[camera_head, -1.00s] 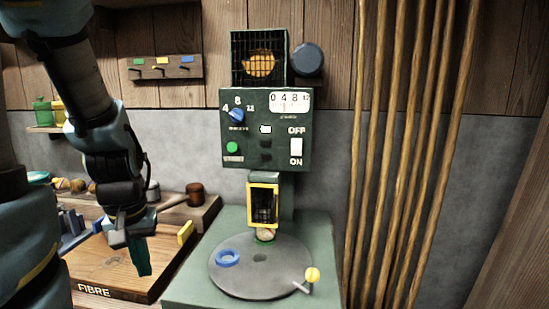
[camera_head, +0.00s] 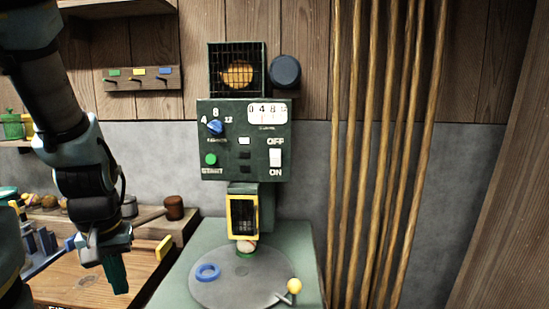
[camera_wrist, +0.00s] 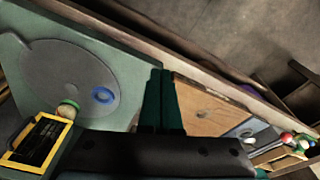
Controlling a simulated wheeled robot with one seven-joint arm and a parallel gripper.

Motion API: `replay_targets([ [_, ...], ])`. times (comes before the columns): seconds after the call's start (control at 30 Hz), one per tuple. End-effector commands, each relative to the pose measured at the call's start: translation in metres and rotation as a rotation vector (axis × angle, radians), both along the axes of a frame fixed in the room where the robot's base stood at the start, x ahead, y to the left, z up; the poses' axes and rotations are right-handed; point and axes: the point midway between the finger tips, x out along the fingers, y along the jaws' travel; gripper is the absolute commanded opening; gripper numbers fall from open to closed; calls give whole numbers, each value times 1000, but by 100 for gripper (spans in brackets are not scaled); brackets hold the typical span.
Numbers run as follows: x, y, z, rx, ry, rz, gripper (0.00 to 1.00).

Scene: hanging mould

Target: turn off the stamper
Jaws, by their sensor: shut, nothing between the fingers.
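The stamper is a dark green machine with a control panel (camera_head: 245,140). Its white OFF/ON switch (camera_head: 275,158) sits at the panel's right, between OFF above and ON below. A blue knob (camera_head: 215,128) and green START button (camera_head: 210,159) are at the left. A yellow-framed guard (camera_head: 242,217) hangs over the round grey plate (camera_head: 228,292), which holds a blue ring (camera_head: 208,272). My gripper (camera_head: 120,288) is shut and empty, pointing down left of the stamper, over the wooden bench. In the wrist view its dark green fingers (camera_wrist: 163,85) are together between plate and bench.
A yellow-knobbed lever (camera_head: 294,286) stands at the plate's right edge. Tall wooden poles (camera_head: 380,150) lean on the wall right of the machine. A brown cup (camera_head: 174,207) stands on the bench at left. The space before the panel is clear.

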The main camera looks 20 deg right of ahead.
Motion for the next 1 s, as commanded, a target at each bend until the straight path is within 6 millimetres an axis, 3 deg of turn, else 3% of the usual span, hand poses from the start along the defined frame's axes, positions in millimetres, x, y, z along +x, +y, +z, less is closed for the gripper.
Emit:
replay_targets([
  [0.17, 27, -23, 17, -9, -40, -159, 0],
  [0.27, 53, -52, 38, -21, -86, -339, 0],
  [0.4, 86, -105, 75, -40, -172, -638, 0],
  [0.53, 108, -159, 116, -54, -270, -923, 0],
  [0.8, 119, -263, 203, -71, -508, -1459, 0],
  [1.0, 113, -306, 243, -68, -636, -1682, 0],
])
